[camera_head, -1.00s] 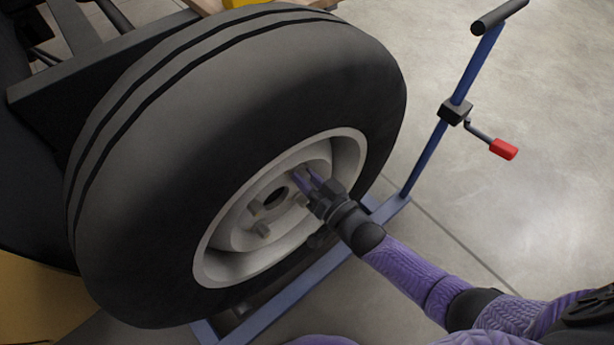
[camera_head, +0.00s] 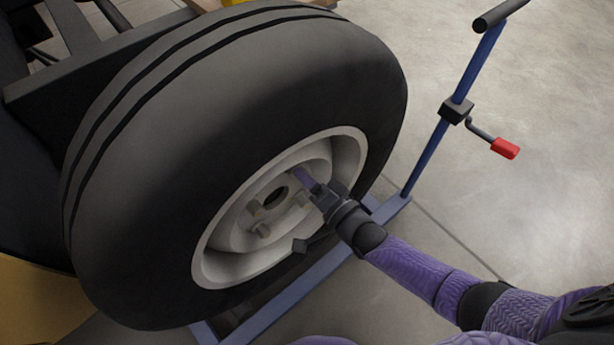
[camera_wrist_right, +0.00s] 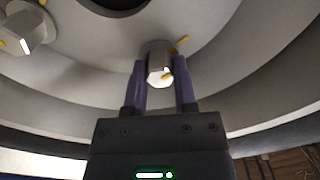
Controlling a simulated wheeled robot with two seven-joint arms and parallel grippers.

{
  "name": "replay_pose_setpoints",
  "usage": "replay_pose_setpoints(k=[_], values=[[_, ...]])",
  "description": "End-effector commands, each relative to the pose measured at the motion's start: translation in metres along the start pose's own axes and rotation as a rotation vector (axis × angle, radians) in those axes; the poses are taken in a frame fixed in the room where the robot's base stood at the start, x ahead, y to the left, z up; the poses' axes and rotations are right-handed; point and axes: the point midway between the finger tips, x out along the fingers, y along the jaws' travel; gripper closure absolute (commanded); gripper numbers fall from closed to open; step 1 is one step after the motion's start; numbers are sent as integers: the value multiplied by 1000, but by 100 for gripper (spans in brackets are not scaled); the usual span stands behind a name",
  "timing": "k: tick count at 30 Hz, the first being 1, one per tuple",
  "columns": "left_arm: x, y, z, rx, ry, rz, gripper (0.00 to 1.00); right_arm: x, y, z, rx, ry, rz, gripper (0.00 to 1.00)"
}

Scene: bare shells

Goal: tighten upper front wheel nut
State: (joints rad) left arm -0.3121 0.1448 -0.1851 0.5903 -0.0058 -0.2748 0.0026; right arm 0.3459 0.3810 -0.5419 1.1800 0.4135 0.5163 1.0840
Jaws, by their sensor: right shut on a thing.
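The wheel (camera_head: 240,130) is a large black tire with a pale rim (camera_head: 343,160) and several nuts around a dark centre hole (camera_head: 276,194). My right gripper (camera_head: 303,177) reaches into the rim at its upper right side. In the right wrist view its purple fingers (camera_wrist_right: 160,80) are shut on a grey nut (camera_wrist_right: 157,58), one on each side. In the head view my gripper hides the held nut. My left gripper is out of view.
Another nut (camera_wrist_right: 27,32) with a yellow mark shows at the upper left of the wrist view. A blue stand (camera_head: 425,155) with a red-handled crank (camera_head: 504,148) rises right of the wheel. Its blue base bar (camera_head: 290,297) runs below. The floor at right is clear.

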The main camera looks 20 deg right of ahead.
Motion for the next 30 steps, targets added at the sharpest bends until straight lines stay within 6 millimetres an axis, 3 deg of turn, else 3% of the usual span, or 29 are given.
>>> replay_pose_setpoints(k=[16, 17, 21, 30], values=[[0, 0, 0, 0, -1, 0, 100, 0, 1, 0, 28, 1, 3, 100], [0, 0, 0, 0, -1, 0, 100, 0, 1, 0, 28, 1, 3, 63], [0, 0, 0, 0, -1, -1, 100, 0, 0, 0, 27, 1, 2, 34], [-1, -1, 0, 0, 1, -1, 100, -2, 0, 0, 25, 0, 1, 31]])
